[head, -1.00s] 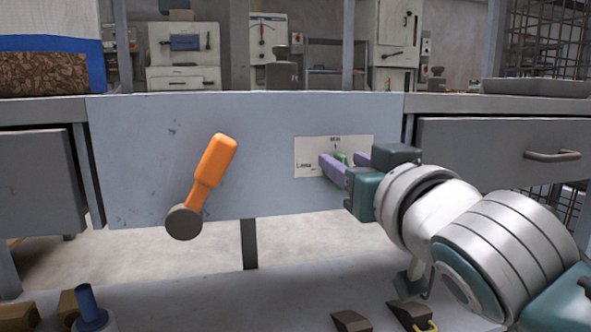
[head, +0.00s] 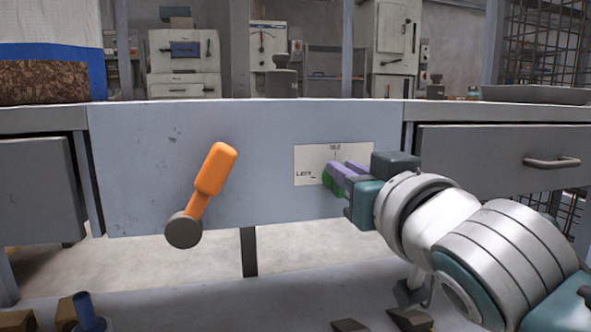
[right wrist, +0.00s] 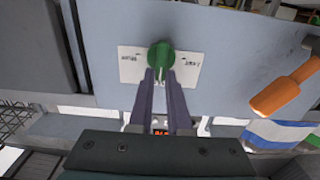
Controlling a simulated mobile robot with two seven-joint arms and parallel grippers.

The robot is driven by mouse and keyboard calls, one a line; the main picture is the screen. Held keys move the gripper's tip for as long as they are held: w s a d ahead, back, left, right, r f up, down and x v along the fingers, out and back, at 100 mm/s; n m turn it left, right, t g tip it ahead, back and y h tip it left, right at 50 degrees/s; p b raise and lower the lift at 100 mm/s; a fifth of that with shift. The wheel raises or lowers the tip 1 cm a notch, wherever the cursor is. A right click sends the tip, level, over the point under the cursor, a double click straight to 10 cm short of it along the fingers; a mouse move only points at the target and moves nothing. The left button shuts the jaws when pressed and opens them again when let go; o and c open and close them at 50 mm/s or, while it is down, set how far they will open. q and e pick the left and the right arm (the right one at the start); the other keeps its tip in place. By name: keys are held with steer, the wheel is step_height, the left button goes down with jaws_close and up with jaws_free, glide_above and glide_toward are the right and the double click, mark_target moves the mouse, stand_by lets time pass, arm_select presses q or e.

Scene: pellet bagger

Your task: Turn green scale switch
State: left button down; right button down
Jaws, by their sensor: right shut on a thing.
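The green scale switch (head: 329,180) sits on a white label plate (head: 308,163) on the grey front panel. In the right wrist view the round green switch (right wrist: 160,55) shows between the fingertips, with the label plate (right wrist: 187,75) around it. My right gripper (head: 337,174) reaches in from the right with its purple fingers shut on the switch; it also shows in the right wrist view (right wrist: 161,75). In the head view the fingers hide part of the switch. My left gripper does not show.
An orange-handled lever (head: 215,168) stands on the same panel, left of the label. A grey drawer (head: 480,165) with a handle is at the right. A pale bag with a blue band (head: 75,70) stands on the bench at the left. Floor space below the panel looks mostly clear.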

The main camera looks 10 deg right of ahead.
steer(key=shift+a+f+n+p, duration=0.1)
steer(key=shift+a+n+p, duration=0.15)
steer(key=shift+n+p, duration=1.1)
steer(key=shift+a+n+p, duration=0.25)
steer(key=shift+n+p, duration=0.45)
steer(key=shift+n, duration=1.15)
steer(key=c, duration=0.9)
jaws_free()
steer(key=shift+o, duration=0.2)
steer(key=shift+s, duration=0.1)
